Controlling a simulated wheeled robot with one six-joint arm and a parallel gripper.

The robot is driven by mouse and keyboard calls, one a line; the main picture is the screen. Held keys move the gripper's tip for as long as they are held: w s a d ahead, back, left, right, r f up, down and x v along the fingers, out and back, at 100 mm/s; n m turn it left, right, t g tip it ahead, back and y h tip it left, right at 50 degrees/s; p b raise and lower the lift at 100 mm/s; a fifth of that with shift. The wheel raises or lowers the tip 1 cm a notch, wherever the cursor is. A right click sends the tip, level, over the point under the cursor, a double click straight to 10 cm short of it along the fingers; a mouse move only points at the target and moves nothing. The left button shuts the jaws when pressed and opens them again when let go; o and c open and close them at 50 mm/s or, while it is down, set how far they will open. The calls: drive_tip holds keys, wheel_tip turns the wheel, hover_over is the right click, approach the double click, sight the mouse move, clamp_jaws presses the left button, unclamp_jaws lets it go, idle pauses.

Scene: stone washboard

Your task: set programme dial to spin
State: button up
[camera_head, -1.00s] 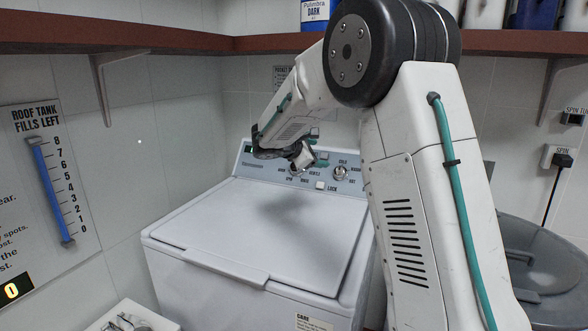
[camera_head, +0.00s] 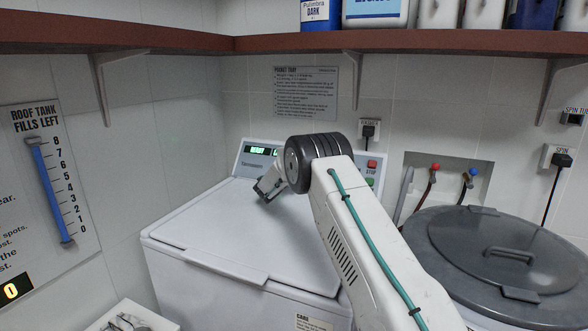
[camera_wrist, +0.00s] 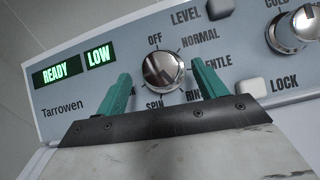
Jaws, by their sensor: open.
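The programme dial (camera_wrist: 164,72) is a round silver knob on the washer's blue-grey panel in the wrist view. OFF, NORMAL, part of GENTLE, part of RINSE and SPIN are printed around it; SPIN is below it. I cannot tell which label it points at. My gripper (camera_wrist: 160,76) is open, with one teal finger on each side of the dial and gaps showing. In the head view my gripper (camera_head: 268,188) is over the back of the washer lid (camera_head: 240,235), and my arm hides the dial.
Lit displays (camera_wrist: 84,63) read READY and LOW. A LEVEL button (camera_wrist: 220,9), a LOCK button (camera_wrist: 250,88) and another silver knob (camera_wrist: 296,30) sit close by on the right. A grey lidded tub (camera_head: 500,250) stands at the right, under a brown shelf (camera_head: 420,43).

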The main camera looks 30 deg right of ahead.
drive_tip(key=shift+x, duration=1.2)
drive_tip(key=c, duration=1)
drive_tip(key=shift+m, duration=0.4)
drive_tip(key=m+g+h, duration=0.1)
drive_tip(key=m+g, duration=0.1)
drive_tip(key=m, duration=0.1)
drive_tip(key=m+g+h, duration=0.1)
drive_tip(key=m+g, duration=0.1)
drive_tip(key=m, duration=0.1)
drive_tip(key=shift+w+a, duration=0.1)
drive_tip(key=m+g, duration=0.1)
drive_tip(key=m, duration=0.1)
drive_tip(key=m+g, duration=0.2)
drive_tip(key=m, duration=0.1)
drive_tip(key=shift+f+m+g, duration=0.1)
drive_tip(key=shift+m+g, duration=0.5)
drive_tip(key=shift+m, duration=0.1)
